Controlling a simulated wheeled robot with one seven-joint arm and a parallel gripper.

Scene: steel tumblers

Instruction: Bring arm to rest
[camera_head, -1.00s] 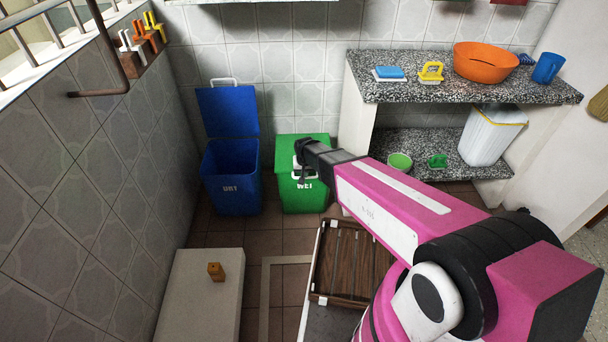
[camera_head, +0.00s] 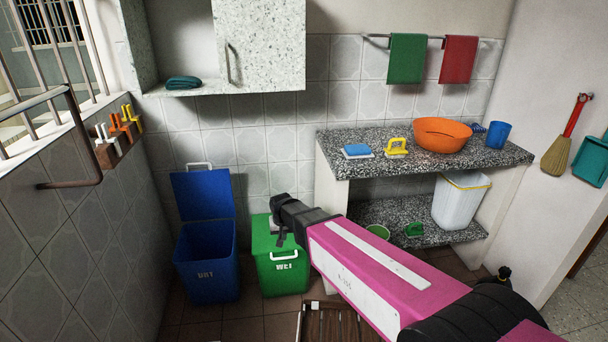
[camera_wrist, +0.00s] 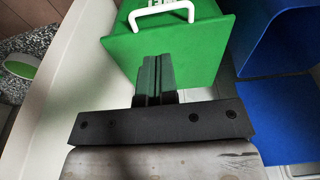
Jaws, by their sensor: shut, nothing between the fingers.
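My arm is pink and black and reaches in from the lower right of the head view. My gripper (camera_head: 281,234) is dark, shut and empty, in front of the upper left part of the green bin (camera_head: 282,278). In the wrist view its fingers (camera_wrist: 153,72) are pressed together with nothing between them. The green bin (camera_wrist: 185,55), with a white handle, fills the upper middle there. I cannot tell the exact gap between the fingers and the bin.
An open blue bin (camera_head: 208,265) stands left of the green one. A speckled counter (camera_head: 350,170) at right holds an orange basin (camera_head: 441,134), a blue cup (camera_head: 498,134) and sponges. A wall cabinet (camera_head: 265,45) hangs above. A wooden crate (camera_head: 330,325) shows at the bottom.

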